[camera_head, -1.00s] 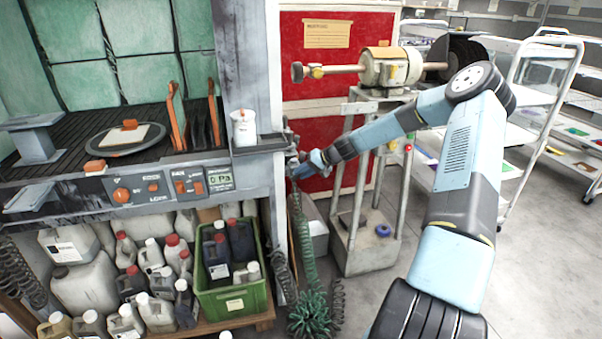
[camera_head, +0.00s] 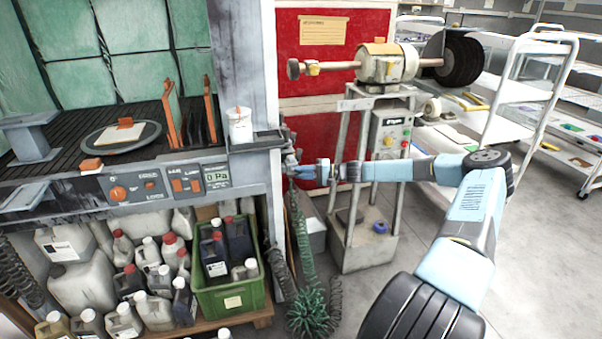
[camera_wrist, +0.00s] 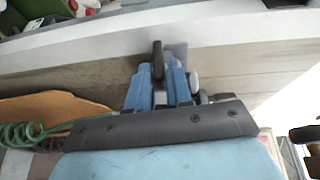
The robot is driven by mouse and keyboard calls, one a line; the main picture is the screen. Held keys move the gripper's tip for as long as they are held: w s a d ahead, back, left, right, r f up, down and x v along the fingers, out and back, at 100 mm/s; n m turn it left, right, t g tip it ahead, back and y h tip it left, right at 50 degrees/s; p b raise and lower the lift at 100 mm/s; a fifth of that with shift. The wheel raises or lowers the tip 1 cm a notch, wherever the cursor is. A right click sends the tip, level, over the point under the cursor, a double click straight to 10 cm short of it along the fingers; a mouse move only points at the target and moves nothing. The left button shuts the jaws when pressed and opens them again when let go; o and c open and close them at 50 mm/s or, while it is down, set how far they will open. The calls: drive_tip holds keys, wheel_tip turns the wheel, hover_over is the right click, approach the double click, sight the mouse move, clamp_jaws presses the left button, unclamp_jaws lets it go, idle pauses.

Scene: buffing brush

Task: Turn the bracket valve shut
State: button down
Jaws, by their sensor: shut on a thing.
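The bracket valve (camera_head: 290,157) is small and sits at the corner post of the booth, just below a dark shelf. My gripper (camera_head: 297,170) is at the valve, with my forearm reaching in nearly level from the right. In the wrist view the blue fingers of my gripper (camera_wrist: 161,88) are closed around a dark upright lever (camera_wrist: 158,56), which looks like the valve's handle. A grey bracket part (camera_wrist: 178,52) stands just behind it. My fingers hide much of the valve, and I cannot read the handle's exact angle.
A green coiled hose (camera_head: 305,240) hangs below the valve. A buffing machine (camera_head: 385,65) on a grey stand (camera_head: 365,245) is close to the right, beside my forearm. A white cup (camera_head: 240,125) stands on the shelf. A green crate (camera_head: 232,297) holds bottles below left.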

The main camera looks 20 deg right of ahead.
drive_tip(key=shift+a+f+y, duration=0.15)
drive_tip(key=shift+f+y, duration=0.15)
drive_tip(key=shift+y, duration=0.2)
drive_tip(key=c, duration=1.2)
unclamp_jaws()
drive_tip(key=v, duration=1.4)
drive_tip(key=shift+a, duration=0.1)
